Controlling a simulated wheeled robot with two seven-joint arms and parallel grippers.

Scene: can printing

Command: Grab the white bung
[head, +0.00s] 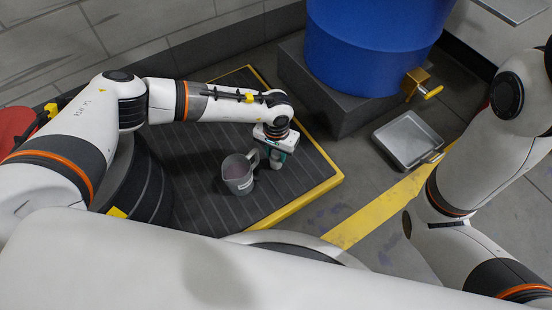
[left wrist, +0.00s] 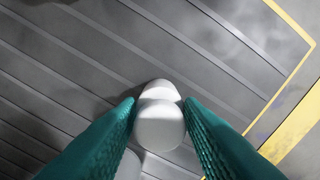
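The white bung (left wrist: 159,122) shows in the left wrist view as a smooth rounded piece with a second rounded white part just beyond it. My left gripper (left wrist: 160,103) has its two green fingers on either side of the bung, very close to it. I cannot tell whether they press on it or leave a thin gap. In the head view my left gripper (head: 279,157) points down low over the dark ribbed mat, and I cannot make out the bung there. My right gripper is not in view.
The mat has a yellow edge. A blue barrel (head: 365,40) with a brass tap (head: 418,84) sits on a dark block behind, and a metal tray (head: 406,140) lies to the right.

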